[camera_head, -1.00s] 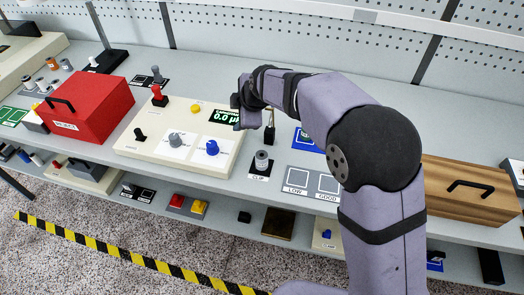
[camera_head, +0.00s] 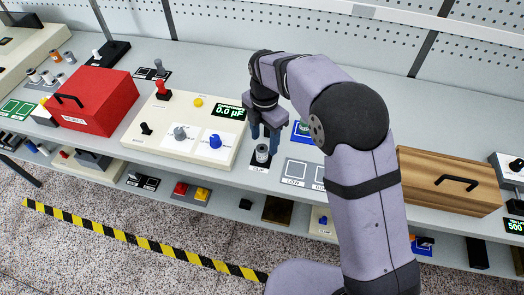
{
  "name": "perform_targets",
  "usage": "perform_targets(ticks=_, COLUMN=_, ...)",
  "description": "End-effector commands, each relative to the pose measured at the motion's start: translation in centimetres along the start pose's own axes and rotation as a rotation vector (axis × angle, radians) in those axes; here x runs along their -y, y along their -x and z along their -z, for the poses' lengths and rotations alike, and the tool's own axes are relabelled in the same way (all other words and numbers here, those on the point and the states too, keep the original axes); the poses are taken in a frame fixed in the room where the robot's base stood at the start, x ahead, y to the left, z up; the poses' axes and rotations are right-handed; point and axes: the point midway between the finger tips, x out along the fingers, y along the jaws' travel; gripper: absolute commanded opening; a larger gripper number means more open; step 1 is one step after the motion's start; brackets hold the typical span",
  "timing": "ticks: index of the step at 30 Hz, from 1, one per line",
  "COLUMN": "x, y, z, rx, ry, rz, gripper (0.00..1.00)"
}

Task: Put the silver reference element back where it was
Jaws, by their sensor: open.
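A silver-grey cylinder (camera_head: 262,154) stands upright on the dark pad labelled CLIP (camera_head: 259,166), at the front edge of the bench right of the cream meter box. It looks like the silver element. My gripper (camera_head: 265,142) points down at it with open fingers, one on each side of its top. I cannot tell whether the fingers touch it. Several other small cylinders (camera_head: 48,76), grey, white and orange, stand at the far left of the bench.
The cream meter box (camera_head: 175,150) has knobs and a display (camera_head: 229,111) reading 0.0. Two marked squares (camera_head: 297,170) lie right of the pad, partly behind my arm. A red box (camera_head: 98,103) is left and a wooden box (camera_head: 450,180) right.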

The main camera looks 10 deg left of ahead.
Motion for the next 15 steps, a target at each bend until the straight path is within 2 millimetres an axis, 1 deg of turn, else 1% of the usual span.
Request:
perform_targets(ticks=5, x=0.0, y=-0.3, z=0.1, rx=-0.001, ry=0.0, rz=0.0, gripper=0.51)
perform_targets(ticks=8, x=0.1, y=-1.1, z=0.5, rx=-0.002, ry=0.0, rz=0.002, gripper=0.51)
perform_targets(ticks=12, x=0.1, y=-2.8, z=1.0, rx=-0.002, ry=0.0, rz=0.003, gripper=0.51)
perform_targets(ticks=15, x=0.1, y=-4.1, z=1.0, rx=-0.001, ry=-0.001, rz=0.002, gripper=0.51)
